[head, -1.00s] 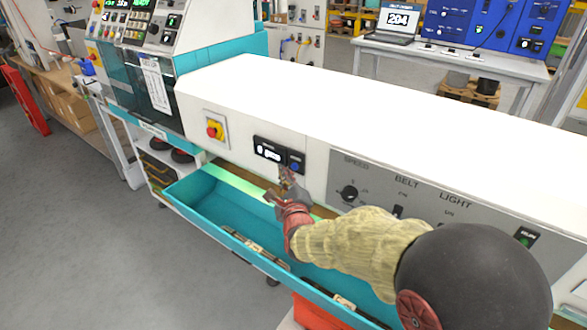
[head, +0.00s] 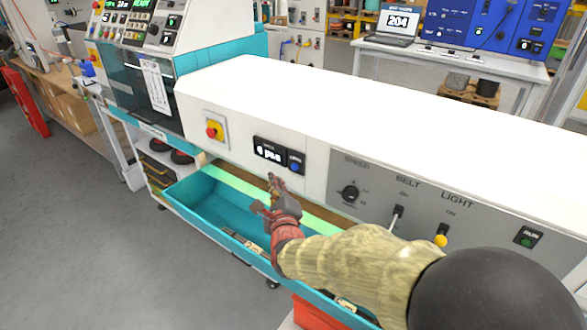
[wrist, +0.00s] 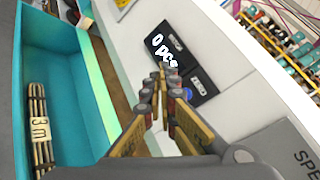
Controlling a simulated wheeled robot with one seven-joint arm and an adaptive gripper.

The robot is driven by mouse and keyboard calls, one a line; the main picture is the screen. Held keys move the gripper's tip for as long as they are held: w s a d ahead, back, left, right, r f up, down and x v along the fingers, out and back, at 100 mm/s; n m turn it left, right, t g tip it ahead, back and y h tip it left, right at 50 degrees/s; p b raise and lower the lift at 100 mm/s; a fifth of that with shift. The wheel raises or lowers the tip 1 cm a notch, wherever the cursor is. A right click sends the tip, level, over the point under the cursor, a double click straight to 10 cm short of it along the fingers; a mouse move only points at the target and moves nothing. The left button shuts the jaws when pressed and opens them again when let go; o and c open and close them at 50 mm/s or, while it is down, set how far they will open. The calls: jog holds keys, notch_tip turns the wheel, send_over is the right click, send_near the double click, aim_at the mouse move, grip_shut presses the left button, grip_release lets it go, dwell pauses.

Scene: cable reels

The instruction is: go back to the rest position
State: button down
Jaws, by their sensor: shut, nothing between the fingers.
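My gripper (head: 264,193) is in front of the white machine, over the teal tray (head: 190,196) and a little below the counter display. It is shut and empty. In the wrist view its fingers (wrist: 163,82) are close together at the middle, pointing toward the counter display (wrist: 172,50), which reads 0 pcs. My arm reaches in from the lower right, across the tray and in front of the grey control panel's lower part. It hides part of the tray.
The counter display (head: 279,155) and a yellow-and-red stop switch (head: 213,131) are on the machine front. Right of them is the grey panel with a speed knob (head: 350,194), belt switch (head: 398,215) and light knob (head: 440,241). Cable bundles (wrist: 39,128) lie in the tray. Floor at left is clear.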

jog(key=s+a+f+n+g+y, duration=0.15)
jog(key=s+f+n+g, duration=0.35)
jog(key=f+n, duration=0.5)
jog(key=s+d+f+n+g, duration=0.1)
jog(key=s+f+n+g, duration=0.2)
jog(key=s+n+g, duration=0.35)
jog(key=s+d+r+n+g+h+p, duration=0.1)
jog(key=s+d+r+n, duration=0.2)
jog(key=s+d, duration=0.3)
jog(key=s+d+r+n+h+p, duration=0.1)
jog(key=s+d+r+n, duration=0.25)
jog(key=s, duration=0.45)
jog(key=s+d+r+n+g+h+p, duration=0.1)
jog(key=s+d+r+n, duration=0.2)
jog(key=s+d, duration=0.3)
jog(key=s+d+r+t+p, duration=0.1)
jog(key=s+d+r, duration=0.1)
jog(key=r, duration=0.3)
jog(key=s+d+r+m+t, duration=0.1)
jog(key=s+d+r, duration=0.1)
jog(key=r, duration=0.3)
jog(key=shift+s+d+h+p, duration=0.35)
jog(key=shift+d+h+p, duration=0.1)
jog(key=shift+d, duration=0.4)
